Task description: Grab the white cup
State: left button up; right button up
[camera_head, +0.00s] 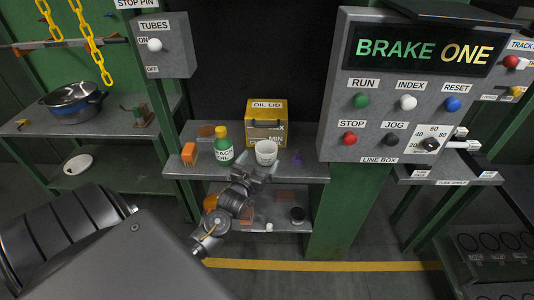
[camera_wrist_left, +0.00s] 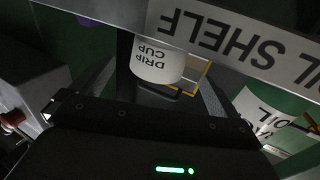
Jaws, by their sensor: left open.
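The white cup (camera_head: 266,152) stands upright near the front edge of the middle shelf, in front of a yellow box. In the left wrist view the cup (camera_wrist_left: 157,65) appears upside down, with "DRIP CUP" printed on it. My left gripper (camera_head: 256,173) is open and empty, just in front of and below the cup. In the wrist view the cup shows just beyond the dark gripper body, close to the jaws; I cannot tell whether they touch it. The gripper hides the cup's lower part in the head view. My right gripper is not in view.
The yellow box (camera_head: 267,122) is right behind the cup. The shelf's front edge carries a label (camera_wrist_left: 235,45).

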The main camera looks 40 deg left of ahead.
aim_at(270, 145)
pick_arm(q)
jog(key=shift+w+a, duration=0.15)
jog(key=shift+w, duration=0.55)
jog(key=shift+w+a+r, duration=0.1)
jog(key=p+x, duration=0.2)
jog(key=x, duration=0.2)
jog(key=shift+w, duration=0.45)
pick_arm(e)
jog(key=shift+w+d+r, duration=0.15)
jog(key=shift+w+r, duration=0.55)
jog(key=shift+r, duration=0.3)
pick_arm(q)
jog(key=c, duration=1.1)
